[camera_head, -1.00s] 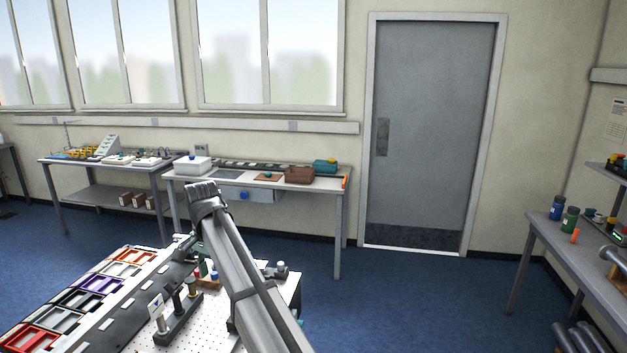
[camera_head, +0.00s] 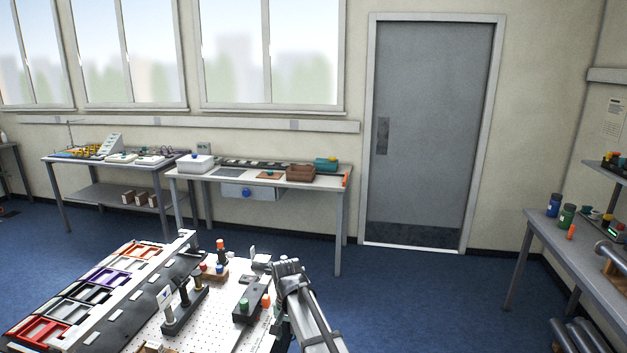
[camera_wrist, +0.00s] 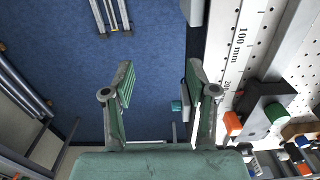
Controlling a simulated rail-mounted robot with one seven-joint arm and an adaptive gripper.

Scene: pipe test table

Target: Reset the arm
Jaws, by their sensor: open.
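My gripper (camera_wrist: 159,85) is open and empty in the wrist view, its two green-padded fingers spread apart. Blue floor shows between the fingers, and the edge of the pegboard table lies just to the right. My arm (camera_head: 308,315) shows in the head view at the right edge of the white pegboard table (camera_head: 205,322), low in the picture. I cannot make out the fingers in the head view.
On the pegboard stand a dark block with green and orange caps (camera_head: 250,306) and a rack with dark posts (camera_head: 184,308). Coloured trays (camera_head: 95,280) line its left. A side bench (camera_head: 575,255) stands at the right. Open floor lies before the door (camera_head: 435,140).

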